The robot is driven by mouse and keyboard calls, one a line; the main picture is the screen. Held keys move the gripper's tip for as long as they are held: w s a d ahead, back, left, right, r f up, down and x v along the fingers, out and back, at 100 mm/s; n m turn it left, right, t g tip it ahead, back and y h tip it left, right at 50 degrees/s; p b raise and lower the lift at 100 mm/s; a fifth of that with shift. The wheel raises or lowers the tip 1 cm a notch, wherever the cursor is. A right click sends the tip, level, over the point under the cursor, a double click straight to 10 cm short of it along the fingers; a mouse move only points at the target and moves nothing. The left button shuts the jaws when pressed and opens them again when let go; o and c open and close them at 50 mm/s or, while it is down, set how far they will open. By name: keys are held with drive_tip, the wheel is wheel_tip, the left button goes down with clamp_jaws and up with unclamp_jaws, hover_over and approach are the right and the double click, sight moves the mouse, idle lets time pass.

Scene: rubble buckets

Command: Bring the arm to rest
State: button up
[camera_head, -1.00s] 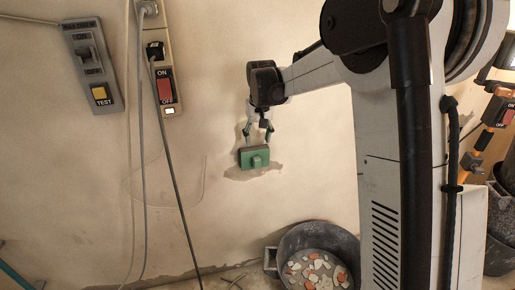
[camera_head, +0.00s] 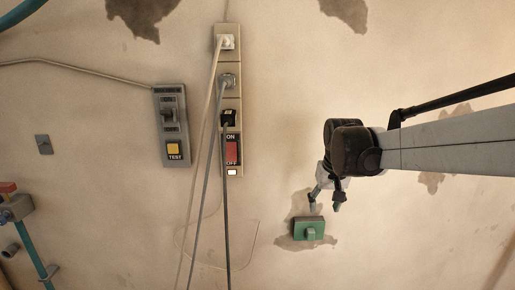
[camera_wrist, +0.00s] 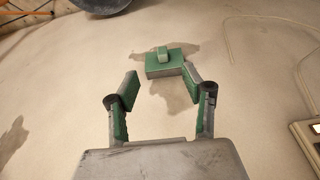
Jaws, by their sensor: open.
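My gripper (camera_head: 325,203) is near the wall in the head view, with its two fingers spread and nothing between them. In the wrist view its green-padded fingers (camera_wrist: 158,85) stand apart and empty. A green block-shaped fixture with a small knob (camera_head: 308,230) is on the wall just below the fingertips. It also shows in the wrist view (camera_wrist: 165,63), ahead of the fingers. The right finger appears close to it there; I cannot tell whether they touch.
A power strip (camera_head: 230,100) with plugs, hanging cables and a red switch is on the wall left of my gripper. A grey test box (camera_head: 172,125) is further left. A teal pipe with a valve (camera_head: 40,248) is at the lower left. A dark bucket (camera_wrist: 100,3) edges into the wrist view.

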drive_tip(key=s+f+t, duration=0.1)
drive_tip(key=s+t, duration=0.3)
drive_tip(key=s, duration=2.4)
drive_tip(key=shift+f, duration=0.25)
